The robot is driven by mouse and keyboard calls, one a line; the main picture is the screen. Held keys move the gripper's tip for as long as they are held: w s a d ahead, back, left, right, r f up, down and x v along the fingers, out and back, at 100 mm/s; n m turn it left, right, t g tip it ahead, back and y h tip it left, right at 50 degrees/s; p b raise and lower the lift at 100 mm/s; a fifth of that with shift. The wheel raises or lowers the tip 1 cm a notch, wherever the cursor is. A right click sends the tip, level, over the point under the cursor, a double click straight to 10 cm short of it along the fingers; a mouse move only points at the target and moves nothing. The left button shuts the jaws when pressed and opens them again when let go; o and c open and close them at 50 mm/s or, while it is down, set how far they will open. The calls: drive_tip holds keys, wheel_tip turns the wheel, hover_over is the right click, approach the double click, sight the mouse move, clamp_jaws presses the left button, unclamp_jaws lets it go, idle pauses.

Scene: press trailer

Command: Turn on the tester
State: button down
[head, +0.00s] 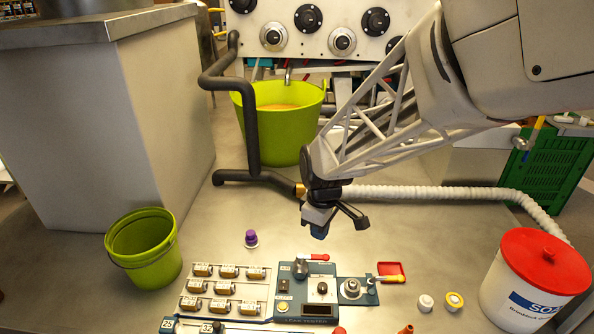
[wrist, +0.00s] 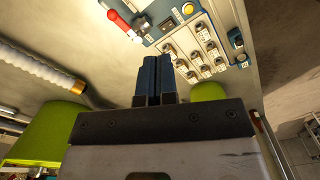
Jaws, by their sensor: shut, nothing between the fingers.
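The leak tester (head: 300,284) is a small blue and white panel on the grey bench, at the lower middle of the head view. In the wrist view, part of the tester (wrist: 165,22) shows at the top with a yellow button (wrist: 188,9) and a red handle (wrist: 120,22). My gripper (head: 322,228) is above and behind the tester, apart from it. Its blue fingers (wrist: 157,78) are together and empty.
A rack of several brass parts (head: 225,285) adjoins the tester's left. A purple-capped piece (head: 250,238) stands behind it. A green bucket (head: 145,250) is left, a larger green tub (head: 280,130) behind. A red-lidded container (head: 535,280) and white hose (head: 440,192) are right.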

sight(283, 289)
drive_tip(key=w+a+f+n+g, duration=0.1)
drive_tip(key=w+a+f+n, duration=0.3)
drive_tip(key=a+f, duration=0.5)
wheel_tip(283, 289, down, 2)
drive_tip(key=shift+a+n, duration=0.3)
drive_tip(key=shift+n, duration=0.4)
drive_tip(key=shift+w+f, duration=0.1)
drive_tip(key=f, duration=0.4)
drive_tip(key=s+f, duration=0.1)
drive_tip(key=f, duration=0.8)
drive_tip(key=shift+s+f, duration=0.35)
